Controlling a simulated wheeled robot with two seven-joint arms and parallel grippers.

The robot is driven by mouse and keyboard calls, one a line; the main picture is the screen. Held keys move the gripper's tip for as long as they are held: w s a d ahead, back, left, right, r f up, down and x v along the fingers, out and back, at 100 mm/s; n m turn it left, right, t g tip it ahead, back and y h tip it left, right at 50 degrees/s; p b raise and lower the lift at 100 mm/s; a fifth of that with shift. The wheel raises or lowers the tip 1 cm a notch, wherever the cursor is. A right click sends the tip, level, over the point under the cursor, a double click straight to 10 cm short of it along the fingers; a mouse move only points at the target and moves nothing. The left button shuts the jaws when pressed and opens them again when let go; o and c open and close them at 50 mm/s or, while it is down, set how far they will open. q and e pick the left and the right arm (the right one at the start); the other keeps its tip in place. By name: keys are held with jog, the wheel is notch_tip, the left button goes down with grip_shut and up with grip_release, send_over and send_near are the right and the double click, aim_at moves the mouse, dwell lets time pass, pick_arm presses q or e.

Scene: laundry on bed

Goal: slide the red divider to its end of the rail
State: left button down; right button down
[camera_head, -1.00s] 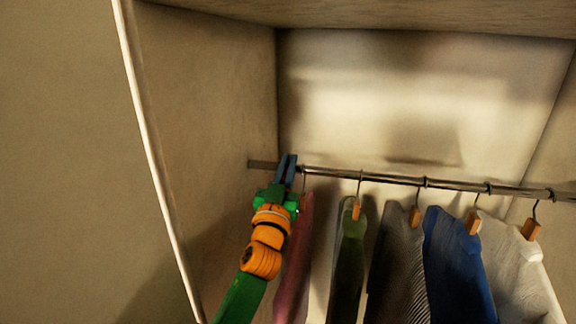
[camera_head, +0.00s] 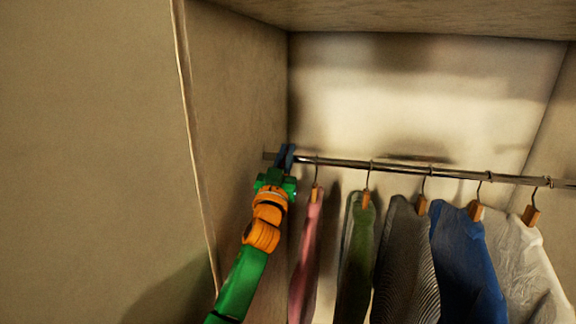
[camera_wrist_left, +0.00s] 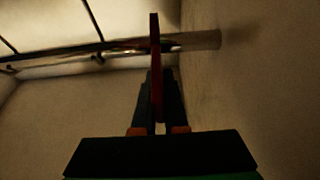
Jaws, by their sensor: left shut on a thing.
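The red divider (camera_wrist_left: 155,75) shows in the left wrist view as a thin dark-red upright plate at the rail. My left gripper (camera_wrist_left: 157,85) is shut on it, with a dark finger on each side. In the head view my left gripper (camera_head: 286,156) is at the rail (camera_head: 400,168), close to its left end by the closet's side wall. The divider is hidden by the gripper there. In the left wrist view the rail (camera_wrist_left: 75,54) runs past the divider, and a short piece shows between divider and wall. My right gripper is not in view.
A pink garment (camera_head: 305,255) hangs just right of my left gripper. Green (camera_head: 357,240), grey striped (camera_head: 408,255), blue (camera_head: 465,255) and white (camera_head: 525,260) garments hang farther right. The closet's side wall (camera_head: 245,110) stands close on the left.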

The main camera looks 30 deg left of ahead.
pick_arm(q)
jog(key=shift+w+d+f, duration=0.1)
jog(key=shift+d+f, duration=0.05)
jog(key=shift+d, duration=0.1)
jog(key=c, duration=1)
grip_release()
jog(key=shift+o, duration=0.2)
jog(key=shift+a, duration=0.15)
jog(key=v, duration=0.7)
